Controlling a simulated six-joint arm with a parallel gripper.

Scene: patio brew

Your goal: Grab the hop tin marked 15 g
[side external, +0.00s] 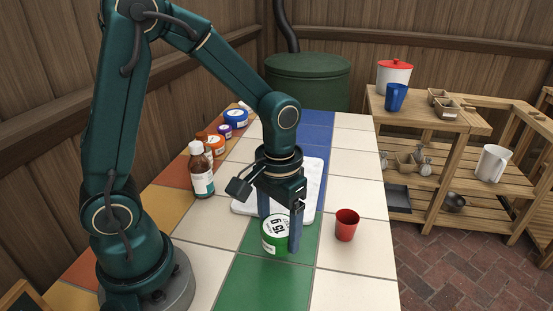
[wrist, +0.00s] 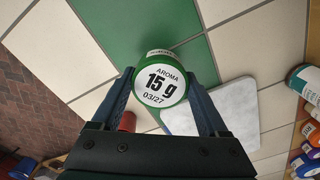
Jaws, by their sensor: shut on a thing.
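The hop tin (side external: 274,238) is green with a white label reading 15 g, and it is at the green tiles of the table. In the wrist view its round top (wrist: 160,84) reads AROMA, 15 g, 03/27. My gripper (side external: 281,232) points down with one finger on each side of the tin, shut on it. In the wrist view both fingers (wrist: 165,88) meet the tin's sides. I cannot tell whether the tin rests on the tiles or is slightly raised.
A red cup (side external: 346,225) stands right of the tin. A white board (side external: 246,204) lies behind it. A brown bottle (side external: 201,170) and several coloured tins, one of them orange (side external: 214,145), line the left side. A wooden shelf (side external: 470,118) stands right. Front tiles are clear.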

